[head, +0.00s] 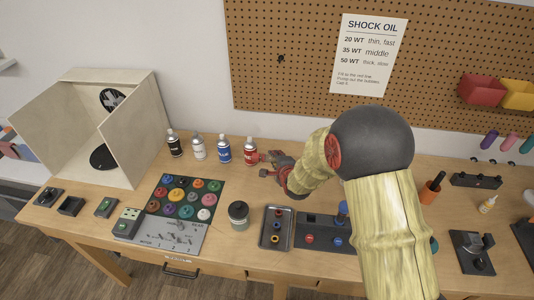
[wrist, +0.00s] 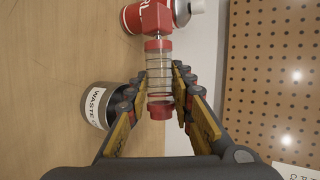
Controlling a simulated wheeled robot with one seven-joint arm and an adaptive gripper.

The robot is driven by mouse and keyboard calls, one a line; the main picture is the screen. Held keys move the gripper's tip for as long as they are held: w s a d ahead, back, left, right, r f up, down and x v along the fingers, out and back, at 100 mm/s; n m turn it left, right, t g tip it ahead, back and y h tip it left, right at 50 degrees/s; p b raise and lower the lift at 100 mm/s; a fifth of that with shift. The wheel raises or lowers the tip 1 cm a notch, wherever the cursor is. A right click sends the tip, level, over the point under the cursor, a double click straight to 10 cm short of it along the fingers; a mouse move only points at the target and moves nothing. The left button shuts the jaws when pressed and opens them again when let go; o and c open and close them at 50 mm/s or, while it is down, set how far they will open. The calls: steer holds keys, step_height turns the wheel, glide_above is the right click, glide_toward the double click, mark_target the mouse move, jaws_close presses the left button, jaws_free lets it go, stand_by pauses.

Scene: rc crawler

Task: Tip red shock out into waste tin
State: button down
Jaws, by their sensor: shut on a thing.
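In the head view my gripper (head: 275,166) is above the back of the bench, and the shock is hard to make out there. The waste tin (wrist: 99,107) is beside my left finger in the wrist view. It stands on the bench in the head view (head: 238,217). No flowing oil is visible.
A red can (wrist: 132,18) is beyond the shock; it stands at the right end (head: 250,155) of a can row. A tray (head: 265,239) and a dark block (head: 316,246) are right of the tin. A mat of coloured parts (head: 203,213) is left.

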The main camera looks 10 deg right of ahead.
steer(key=shift+n+h, duration=0.3)
steer(key=shift+r, duration=0.1)
steer(key=r+n+g+h+p, duration=0.1)
steer(key=p, duration=0.2)
steer(key=shift+r, duration=0.35)
steer(key=r+n+h+p, duration=0.1)
steer(key=p, duration=0.5)
steer(key=d+r+n+g+h+p, duration=0.1)
steer(key=h+p, duration=0.1)
steer(key=p, duration=0.4)
steer(key=shift+s+r, duration=0.15)
steer(key=shift+r, duration=0.05)
steer(key=r+n+h+p, duration=0.1)
steer(key=p, duration=0.3)
steer(key=shift+d+r+g+p, duration=0.1)
steer(key=shift+r+g+p, duration=0.05)
steer(key=shift+g+p, duration=0.15)
steer(key=shift+r+n+h+p, duration=0.1)
steer(key=shift+n+h+p, duration=0.2)
steer(key=shift+p, duration=0.2)
steer(key=shift+d, duration=0.1)
